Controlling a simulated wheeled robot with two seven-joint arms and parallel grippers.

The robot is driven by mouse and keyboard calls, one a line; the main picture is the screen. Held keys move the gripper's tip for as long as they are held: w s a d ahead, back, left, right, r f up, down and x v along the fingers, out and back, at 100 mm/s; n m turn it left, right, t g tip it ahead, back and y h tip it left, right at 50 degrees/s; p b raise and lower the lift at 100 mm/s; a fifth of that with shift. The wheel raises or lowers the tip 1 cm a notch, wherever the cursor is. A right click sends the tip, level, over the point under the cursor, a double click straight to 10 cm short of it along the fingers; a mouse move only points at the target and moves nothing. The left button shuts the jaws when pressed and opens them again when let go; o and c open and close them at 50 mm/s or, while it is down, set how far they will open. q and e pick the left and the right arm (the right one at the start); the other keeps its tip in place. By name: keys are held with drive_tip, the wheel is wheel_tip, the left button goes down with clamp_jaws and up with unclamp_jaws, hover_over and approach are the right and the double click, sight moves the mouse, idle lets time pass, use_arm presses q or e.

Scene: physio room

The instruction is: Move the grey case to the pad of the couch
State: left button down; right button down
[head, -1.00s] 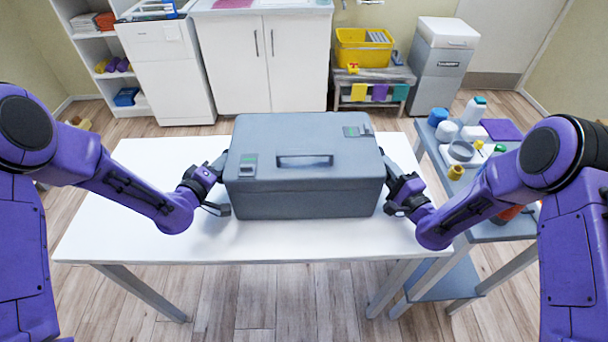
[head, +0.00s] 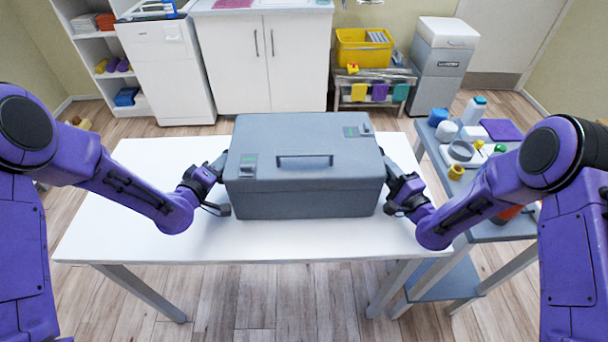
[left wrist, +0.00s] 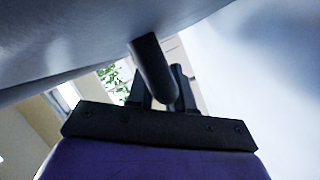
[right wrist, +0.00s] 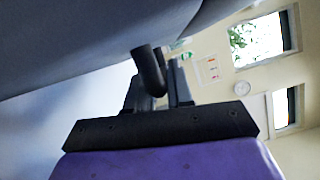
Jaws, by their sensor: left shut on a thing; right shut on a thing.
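The grey case (head: 304,196) sits on the white table (head: 150,237), lid shut, with a top handle and two latches. I cannot tell whether its base presses on the table or is just clear of it. My left gripper (head: 213,187) is shut at its left side, and my right gripper (head: 396,190) at its right side. In the left wrist view a dark bar (left wrist: 153,68) on the case's side runs between the fingers. A similar bar (right wrist: 149,70) shows in the right wrist view. No couch is visible.
A grey-blue trolley (head: 490,230) with bottles, a tray and a purple cloth stands close on the right, near my right arm. White cabinets (head: 262,65), a rack with a yellow bin (head: 362,50) and a grey bin (head: 440,70) line the back. Wooden floor lies before them.

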use_arm(q)
drive_tip(key=shift+w+a+r, duration=0.1)
drive_tip(key=shift+r, duration=0.1)
use_arm(e)
drive_tip(key=shift+w+r, duration=0.1)
drive_tip(key=shift+r, duration=0.15)
